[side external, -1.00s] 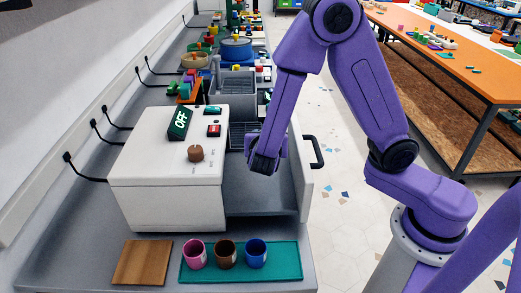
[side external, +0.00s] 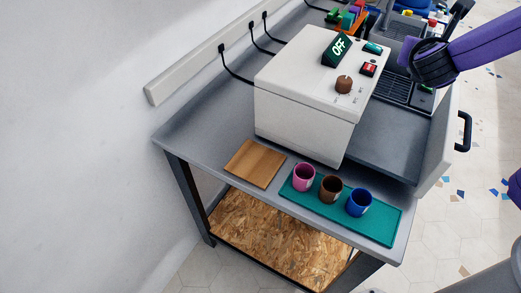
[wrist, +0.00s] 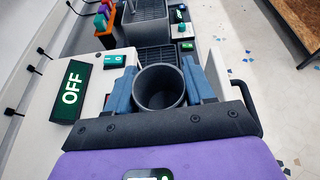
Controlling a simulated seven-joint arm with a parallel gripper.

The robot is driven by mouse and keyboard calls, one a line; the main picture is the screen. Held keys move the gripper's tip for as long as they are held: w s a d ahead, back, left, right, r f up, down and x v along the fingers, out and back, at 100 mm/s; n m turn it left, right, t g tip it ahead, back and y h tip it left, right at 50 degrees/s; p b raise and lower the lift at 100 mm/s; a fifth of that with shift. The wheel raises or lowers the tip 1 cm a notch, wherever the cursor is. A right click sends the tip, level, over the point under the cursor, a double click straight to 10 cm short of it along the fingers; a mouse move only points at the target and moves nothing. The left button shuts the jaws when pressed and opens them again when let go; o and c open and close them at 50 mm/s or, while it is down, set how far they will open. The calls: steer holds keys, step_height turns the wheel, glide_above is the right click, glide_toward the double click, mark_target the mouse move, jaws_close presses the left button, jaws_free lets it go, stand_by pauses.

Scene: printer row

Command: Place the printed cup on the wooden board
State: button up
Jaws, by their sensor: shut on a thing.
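A dark grey cup (wrist: 160,95), seen from above with its open rim up, sits between the blue-grey fingers of my gripper (wrist: 160,84) in the wrist view. The fingers are shut on it from both sides. In the side view, the dark end of my purple arm is at the upper right, by the open printer bay; the fingers and cup cannot be made out there. The wooden board (side external: 255,163) lies bare on the near left part of the bench, left of the teal mat (side external: 378,229).
A pink cup (side external: 304,177), a brown cup (side external: 331,189) and a blue cup (side external: 358,202) stand on the mat, right of the board. The white printer (side external: 305,95), with an OFF sign, rises behind them. Its open door with a handle (side external: 465,132) stands at the right.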

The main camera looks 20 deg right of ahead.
steer(key=a+n+t+y, duration=0.1)
steer(key=a, duration=0.3)
steer(key=a+n+t+y, duration=0.1)
steer(key=a+y, duration=0.1)
steer(key=a, duration=0.2)
steer(key=s+a+n+y, duration=0.1)
steer(key=a+n, duration=0.1)
steer(key=a, duration=0.2)
steer(key=shift+a+t, duration=0.35)
steer(key=shift+t, duration=0.05)
steer(key=s+a+n+y, duration=0.4)
steer(key=s+a+y, duration=0.1)
steer(key=a, duration=0.7)
glide_above(255, 159)
steer(key=shift+t, duration=0.4)
step_height(255, 159, down, 21)
steer(key=shift+d+f, duration=0.1)
steer(key=shift+d, duration=0.05)
steer(key=shift+w+f, duration=0.1)
steer(key=shift+f, duration=1.65)
steer(key=shift+f, duration=0.15)
